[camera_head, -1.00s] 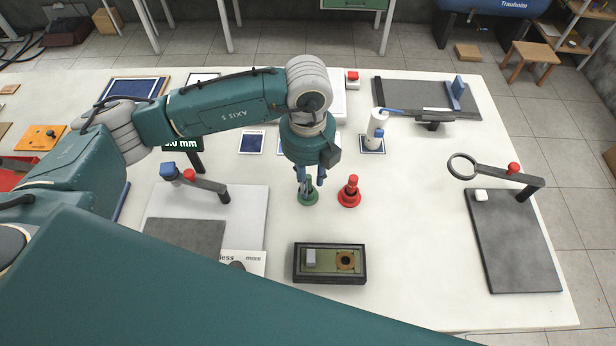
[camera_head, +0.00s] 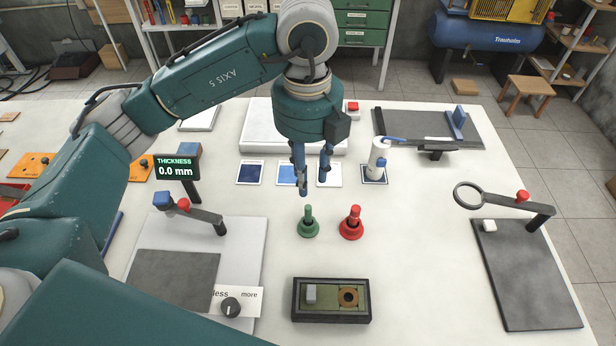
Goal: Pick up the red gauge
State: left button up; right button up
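The red gauge (camera_head: 351,222) stands upright on the white table, a red plug shape with a wide round base. A similar green gauge (camera_head: 308,223) stands upright just to its left. My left gripper (camera_head: 311,187) hangs pointing down, above and behind the green gauge in the picture, up and left of the red gauge. Its blue-grey fingers are apart with nothing between them, and it touches neither gauge. My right gripper is out of view.
A dark tray (camera_head: 332,315) with a grey block and a brass ring lies in front of the gauges. A thickness display (camera_head: 177,168) and dial panel (camera_head: 236,303) are left. A white cylinder (camera_head: 377,158) stands behind right.

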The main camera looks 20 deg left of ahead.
aim_at(354, 219)
jog(key=k, duration=2)
